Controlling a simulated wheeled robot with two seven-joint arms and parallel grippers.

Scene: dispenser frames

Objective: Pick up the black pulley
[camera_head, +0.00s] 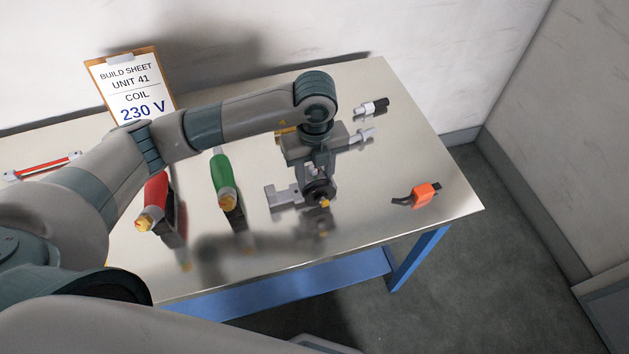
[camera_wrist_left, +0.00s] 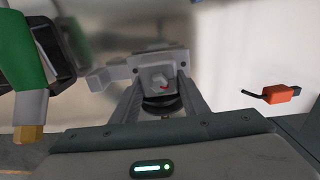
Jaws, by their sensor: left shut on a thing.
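The black pulley (camera_head: 322,190) is a dark round part over the middle of the table in the head view, with a small yellow piece at its front. My left gripper (camera_head: 317,176) points down at it and is shut on it. In the left wrist view the pulley (camera_wrist_left: 161,106) shows as a dark disc between the two fingers of the gripper (camera_wrist_left: 160,88), partly hidden by them. A grey bracket (camera_head: 285,196) is right beside the pulley; it also shows in the left wrist view (camera_wrist_left: 108,76). I cannot tell whether pulley and bracket touch. My right gripper is out of view.
A green-handled tool (camera_head: 222,172) and a red-handled tool (camera_head: 156,192) stand left of the gripper. An orange part (camera_head: 425,194) with a black lead lies to the right. A white-and-black cylinder (camera_head: 372,107) lies behind. A build sheet (camera_head: 131,88) reads 230 V.

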